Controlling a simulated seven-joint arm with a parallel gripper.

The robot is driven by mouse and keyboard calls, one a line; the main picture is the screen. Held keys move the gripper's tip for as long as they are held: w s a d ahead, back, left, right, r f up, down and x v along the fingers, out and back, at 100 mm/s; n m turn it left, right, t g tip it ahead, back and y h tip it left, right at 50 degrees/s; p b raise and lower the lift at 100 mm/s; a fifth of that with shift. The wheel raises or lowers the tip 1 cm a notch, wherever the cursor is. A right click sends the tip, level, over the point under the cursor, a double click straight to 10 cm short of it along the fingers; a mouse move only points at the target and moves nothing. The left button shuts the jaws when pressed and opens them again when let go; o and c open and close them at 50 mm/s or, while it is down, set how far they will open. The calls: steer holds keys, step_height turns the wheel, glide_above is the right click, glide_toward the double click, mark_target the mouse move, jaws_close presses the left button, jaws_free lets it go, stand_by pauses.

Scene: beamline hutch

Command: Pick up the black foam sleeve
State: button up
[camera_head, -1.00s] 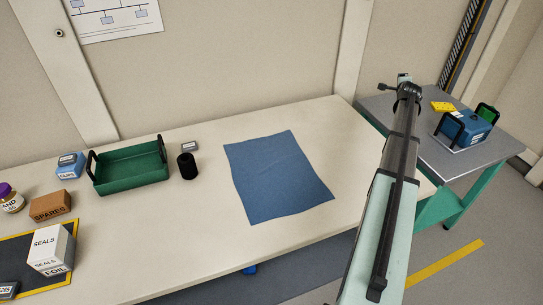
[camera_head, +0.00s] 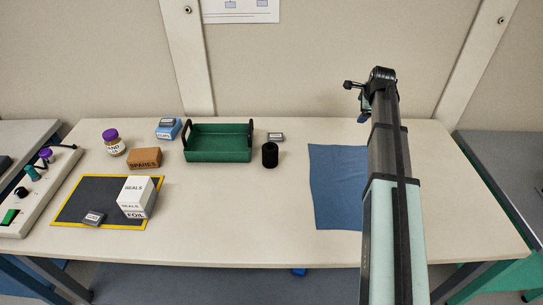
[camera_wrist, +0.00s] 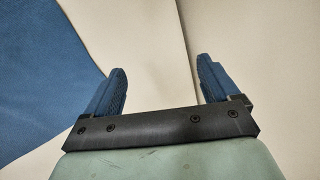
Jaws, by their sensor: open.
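The black foam sleeve (camera_head: 270,155) is a short dark cylinder standing upright on the pale table, just right of the green tray, in the head view. My gripper (camera_head: 362,100) is up and to the right of it, at the end of my arm, above the far part of the table. In the wrist view my gripper (camera_wrist: 161,88) has its two blue fingers wide apart with nothing between them. The wrist view shows the blue cloth and pale surfaces, and the sleeve is not in it.
A blue cloth (camera_head: 337,188) lies to the right. The table in front of the sleeve is clear.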

steer(key=s+a+n+g, duration=0.1)
steer(key=s+a+g, duration=0.15)
steer(key=a, duration=0.75)
steer(key=s+a+g, duration=0.1)
steer(key=s+a, duration=0.3)
steer(key=a, duration=0.7)
step_height(320, 180, up, 2)
steer(key=n+g, duration=0.1)
steer(key=g, duration=0.2)
glide_above(270, 149)
steer(key=shift+w+r, duration=0.1)
steer(key=shift+r, duration=0.05)
step_height(270, 149, down, 8)
steer(key=shift+f, duration=0.15)
steer(key=shift+w+f, duration=0.2)
steer(key=shift+f, duration=1.15)
steer(key=shift+w+f, duration=0.2)
steer(key=shift+f, duration=1.15)
steer(key=c, duration=1.1)
